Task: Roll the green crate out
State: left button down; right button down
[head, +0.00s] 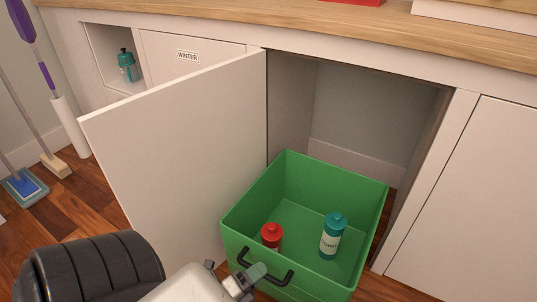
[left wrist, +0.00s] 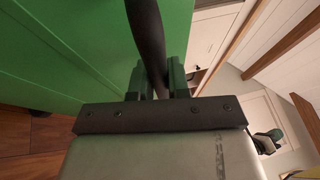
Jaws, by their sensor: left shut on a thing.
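The green crate (head: 365,215) stands on the wooden floor, partly out of the open cabinet bay (head: 350,105). A red bottle (head: 271,237) and a teal bottle with a white label (head: 331,236) stand inside it. My left gripper (head: 254,277) is at the crate's front, shut on its black handle (head: 281,281). In the left wrist view the handle (left wrist: 147,35) runs between the two fingers (left wrist: 155,80), close to the green front wall. The crate's lower front is cut off in the head view. My right gripper is not in view.
The cabinet door (head: 185,150) stands open on the left of the crate. A closed panel marked WINTER (head: 190,62) and a niche with a teal bottle (head: 127,66) are behind it. Brooms (head: 55,165) lean at far left. A closed white panel (head: 470,200) is on the right.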

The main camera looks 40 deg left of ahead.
pick_arm(q)
jog(key=shift+s+d+p, duration=0.2)
jog(key=shift+s+d, duration=0.05)
jog(key=shift+s, duration=0.75)
jog(key=shift+s+d+p, duration=0.2)
jog(key=shift+s+d, duration=0.05)
jog(key=shift+s, duration=0.7)
jog(key=c, duration=1.1)
grip_release()
jog(key=p+v, duration=0.1)
jog(key=v, duration=0.9)
jog(key=shift+s, duration=0.4)
jog(key=shift+f, duration=0.1)
jog(key=shift+a, duration=0.1)
